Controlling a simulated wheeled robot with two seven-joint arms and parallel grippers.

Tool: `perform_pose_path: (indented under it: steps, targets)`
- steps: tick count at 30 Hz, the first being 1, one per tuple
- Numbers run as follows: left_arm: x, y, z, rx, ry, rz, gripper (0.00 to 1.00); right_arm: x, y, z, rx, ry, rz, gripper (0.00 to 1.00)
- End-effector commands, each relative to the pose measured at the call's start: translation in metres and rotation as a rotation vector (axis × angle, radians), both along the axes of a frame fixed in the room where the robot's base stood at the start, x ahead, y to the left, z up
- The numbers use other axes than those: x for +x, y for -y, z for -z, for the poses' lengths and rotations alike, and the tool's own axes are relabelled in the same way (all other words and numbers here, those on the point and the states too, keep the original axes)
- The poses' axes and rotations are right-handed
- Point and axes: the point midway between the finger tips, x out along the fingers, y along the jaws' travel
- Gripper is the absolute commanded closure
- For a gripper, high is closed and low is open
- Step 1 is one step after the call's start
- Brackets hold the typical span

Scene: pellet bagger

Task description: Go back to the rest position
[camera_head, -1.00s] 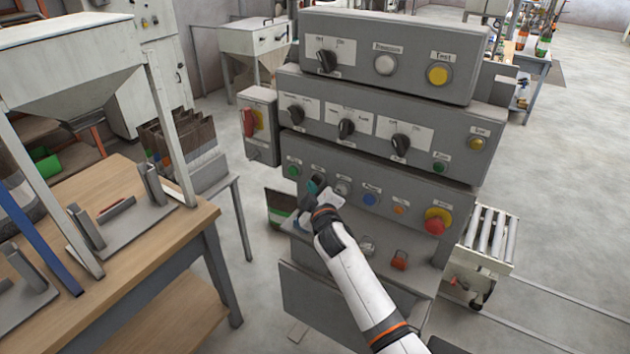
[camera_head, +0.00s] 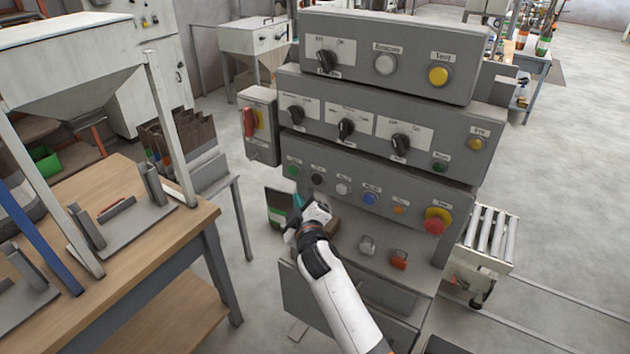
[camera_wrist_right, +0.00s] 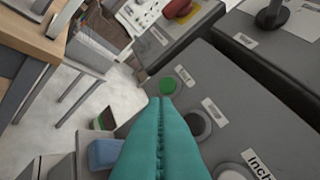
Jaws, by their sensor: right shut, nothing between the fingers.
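My right gripper (camera_head: 300,204) is in front of the lower left of the grey control panel (camera_head: 400,187), just below its row of buttons. In the right wrist view its teal fingers (camera_wrist_right: 160,104) are pressed together with nothing between them. A green button (camera_wrist_right: 168,85) and a black button (camera_wrist_right: 197,124) show close by the fingertips in that view. In the head view the green button (camera_head: 293,171) and black button (camera_head: 317,179) are uncovered. My left gripper does not show.
A wooden workbench (camera_head: 190,222) with a metal fixture stands at the left. A red emergency button (camera_head: 437,221) and roller conveyor (camera_head: 492,235) are to the right. Open floor (camera_head: 570,200) lies farther right.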

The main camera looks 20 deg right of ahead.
Motion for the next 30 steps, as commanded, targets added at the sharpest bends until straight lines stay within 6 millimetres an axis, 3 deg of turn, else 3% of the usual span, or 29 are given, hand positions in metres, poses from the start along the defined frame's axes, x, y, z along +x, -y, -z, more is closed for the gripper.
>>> perform_pose_path:
  steps: [14, 17, 20, 23, 26, 30]
  targets:
    - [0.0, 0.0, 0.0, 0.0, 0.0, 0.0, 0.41, -0.002, -0.003, 0.0, 0.0, 0.0, 0.0, 1.0]
    - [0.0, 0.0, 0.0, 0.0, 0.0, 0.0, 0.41, -0.004, -0.004, 0.011, 0.005, -0.019, -0.003, 1.0]
    - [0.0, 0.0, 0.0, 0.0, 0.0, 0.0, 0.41, -0.011, -0.006, 0.047, 0.03, -0.083, -0.016, 1.0]
    - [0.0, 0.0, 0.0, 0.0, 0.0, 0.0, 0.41, -0.028, -0.009, 0.109, 0.076, -0.194, -0.032, 1.0]
    - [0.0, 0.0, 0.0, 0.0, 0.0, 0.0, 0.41, -0.058, -0.011, 0.181, 0.138, -0.326, -0.039, 1.0]
    - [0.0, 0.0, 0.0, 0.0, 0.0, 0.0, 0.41, -0.114, -0.011, 0.273, 0.224, -0.507, -0.028, 1.0]
